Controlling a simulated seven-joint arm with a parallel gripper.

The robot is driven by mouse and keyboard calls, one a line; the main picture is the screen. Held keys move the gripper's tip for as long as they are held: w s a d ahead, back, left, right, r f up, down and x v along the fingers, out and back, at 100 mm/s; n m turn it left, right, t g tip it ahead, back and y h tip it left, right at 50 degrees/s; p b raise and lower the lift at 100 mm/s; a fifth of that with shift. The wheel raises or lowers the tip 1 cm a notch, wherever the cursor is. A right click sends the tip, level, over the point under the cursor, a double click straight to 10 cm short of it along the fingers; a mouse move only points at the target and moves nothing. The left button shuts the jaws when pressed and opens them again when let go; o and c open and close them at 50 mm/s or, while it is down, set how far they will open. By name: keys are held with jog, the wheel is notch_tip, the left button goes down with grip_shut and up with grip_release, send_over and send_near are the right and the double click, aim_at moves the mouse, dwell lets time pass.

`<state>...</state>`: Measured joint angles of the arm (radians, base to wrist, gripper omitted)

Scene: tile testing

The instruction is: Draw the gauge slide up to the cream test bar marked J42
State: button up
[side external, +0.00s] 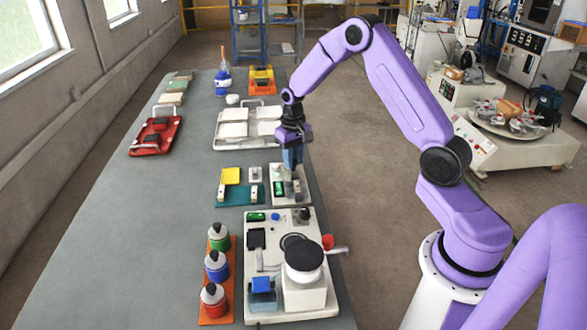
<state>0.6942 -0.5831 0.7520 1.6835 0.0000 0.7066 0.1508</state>
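A small white device (276,201) with a green display lies on the bench, below my gripper. It may be the gauge, but its slide cannot be told apart at this size. My gripper (292,172) points down over the device's upper part; whether its fingers touch anything is unclear. The fingers are too small and dark to show a gap or a held object. No marking J42 can be read. A white or cream block (255,174) sits just left of the device, and small pale blocks stand on a teal fixture (239,197) with a yellow tile (230,176).
A large white machine (303,292) with a black disc stands in front. Several capped bottles (217,267) stand on an orange strip at its left. A white tray (248,142) of pale tiles and a red tray (140,150) lie farther back. The bench's left side is clear.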

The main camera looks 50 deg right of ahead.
aim_at(294, 175)
jog(key=shift+s+a, duration=0.95)
jog(key=shift+a, duration=0.15)
dwell(1.6)
jog(key=o, duration=0.9)
jog(key=shift+c, duration=0.2)
jog(key=shift+d+r, duration=0.1)
jog(key=shift+r, duration=0.05)
jog(key=shift+r, duration=1.4)
notch_tip(294, 175, up, 3)
